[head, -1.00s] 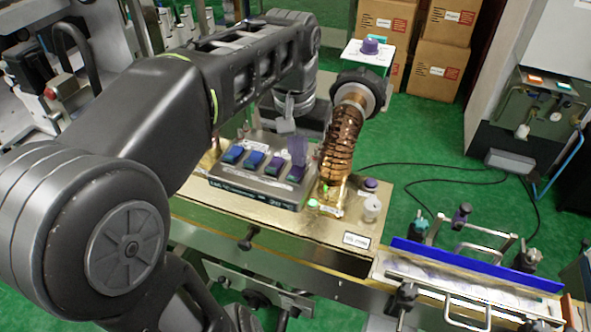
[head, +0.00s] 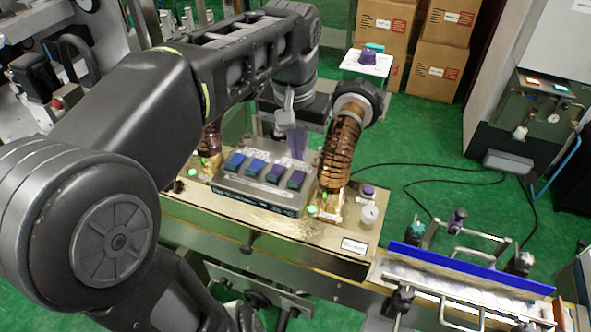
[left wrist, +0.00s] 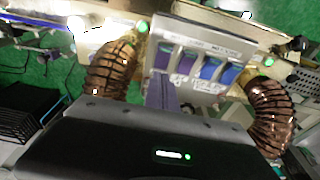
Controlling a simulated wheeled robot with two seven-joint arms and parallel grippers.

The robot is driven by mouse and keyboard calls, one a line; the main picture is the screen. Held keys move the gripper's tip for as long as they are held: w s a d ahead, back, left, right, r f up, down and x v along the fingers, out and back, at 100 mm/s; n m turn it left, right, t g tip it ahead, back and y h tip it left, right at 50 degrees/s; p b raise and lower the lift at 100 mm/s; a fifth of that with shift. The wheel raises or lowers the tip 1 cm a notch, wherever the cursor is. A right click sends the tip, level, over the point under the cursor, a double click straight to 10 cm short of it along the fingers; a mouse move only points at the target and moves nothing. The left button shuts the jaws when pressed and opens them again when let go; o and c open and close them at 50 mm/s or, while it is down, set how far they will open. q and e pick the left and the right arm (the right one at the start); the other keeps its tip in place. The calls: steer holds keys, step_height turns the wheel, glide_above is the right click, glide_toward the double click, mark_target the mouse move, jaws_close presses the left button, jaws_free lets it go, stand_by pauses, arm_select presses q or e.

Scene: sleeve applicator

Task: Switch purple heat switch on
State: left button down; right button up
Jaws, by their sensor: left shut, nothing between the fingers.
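The switch panel (head: 258,196) is a grey sloped box with a row of rocker switches. Two are blue on the left, and two are purple (head: 276,174) on the right, the last one (head: 296,180) nearest the copper coil. My left gripper (head: 298,146) has purple fingers, shut and empty, hanging just behind the panel's upper edge near the purple switches; it looks apart from them. In the left wrist view the shut fingers (left wrist: 161,92) point at the panel, at its purple end (left wrist: 187,60). The rocker positions and which one is the heat switch are too small to tell.
A ribbed copper duct (head: 341,150) rises close on the panel's right, and another (head: 211,142) stands on its left. A blue-edged rail (head: 470,267) lies further right.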

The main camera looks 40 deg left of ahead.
arm_select(q)
steer(key=shift+r, duration=1.4)
